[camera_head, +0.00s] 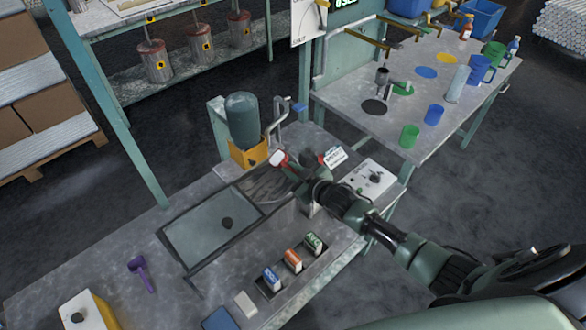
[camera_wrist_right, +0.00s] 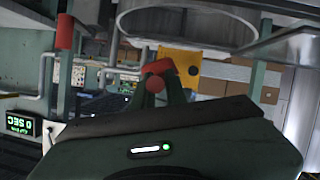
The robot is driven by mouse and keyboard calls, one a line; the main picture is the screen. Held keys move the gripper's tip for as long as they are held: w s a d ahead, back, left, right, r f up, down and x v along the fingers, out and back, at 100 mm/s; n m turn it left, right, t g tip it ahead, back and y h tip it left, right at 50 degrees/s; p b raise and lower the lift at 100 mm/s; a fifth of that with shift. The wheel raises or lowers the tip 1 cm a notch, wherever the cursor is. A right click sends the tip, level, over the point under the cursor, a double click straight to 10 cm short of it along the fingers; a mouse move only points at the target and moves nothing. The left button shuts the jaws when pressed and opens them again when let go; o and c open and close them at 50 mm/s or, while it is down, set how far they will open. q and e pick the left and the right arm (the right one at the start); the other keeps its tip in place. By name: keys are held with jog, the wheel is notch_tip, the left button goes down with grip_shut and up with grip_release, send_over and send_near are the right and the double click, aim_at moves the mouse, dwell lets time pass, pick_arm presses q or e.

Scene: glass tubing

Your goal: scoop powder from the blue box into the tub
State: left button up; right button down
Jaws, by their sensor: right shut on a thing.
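A small blue-labelled box (camera_head: 271,278) stands in a dark holder at the front of the near bench, beside an orange one (camera_head: 293,261) and a green one (camera_head: 313,242). A purple tool with a thick head (camera_head: 140,270) lies at the bench's left. I cannot pick out the tub or any powder. My right gripper (camera_head: 290,165) is over the bench's back, by a yellow-based jar stand, well behind the blue box. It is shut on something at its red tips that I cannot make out. Its tips also show in the wrist view (camera_wrist_right: 158,76). My left gripper is out of view.
A grey flat-topped basin (camera_head: 180,245) with a dark knob fills the bench's middle. The dark green jar (camera_head: 242,120) and a crank (camera_head: 278,125) stand behind. A control box (camera_head: 368,182) is to the right. The back table (camera_head: 395,135) holds several cups.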

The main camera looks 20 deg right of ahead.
jog(key=shift+a+f+n+t+h+b, duration=0.15)
jog(key=shift+f+n+t+h+b, duration=0.25)
jog(key=shift+n+b, duration=0.45)
jog(key=shift+s+a+f+n+t+h+b, duration=0.15)
jog(key=shift+a+f+n+t+h+b, duration=0.5)
jog(key=shift+n+b, duration=2.15)
jog(key=shift+s+a+f+n+t+h+b, duration=0.35)
jog(key=shift+n+t+b, duration=0.7)
jog(key=shift+b, duration=3.3)
jog(key=shift+a+f+n+t+h+b, duration=0.3)
jog(key=shift+f+n+t+h+b, duration=0.35)
jog(key=shift+n+b, duration=2.2)
jog(key=shift+f+m+b, duration=0.1)
jog(key=shift+m+b, duration=0.65)
jog(key=shift+b, duration=0.05)
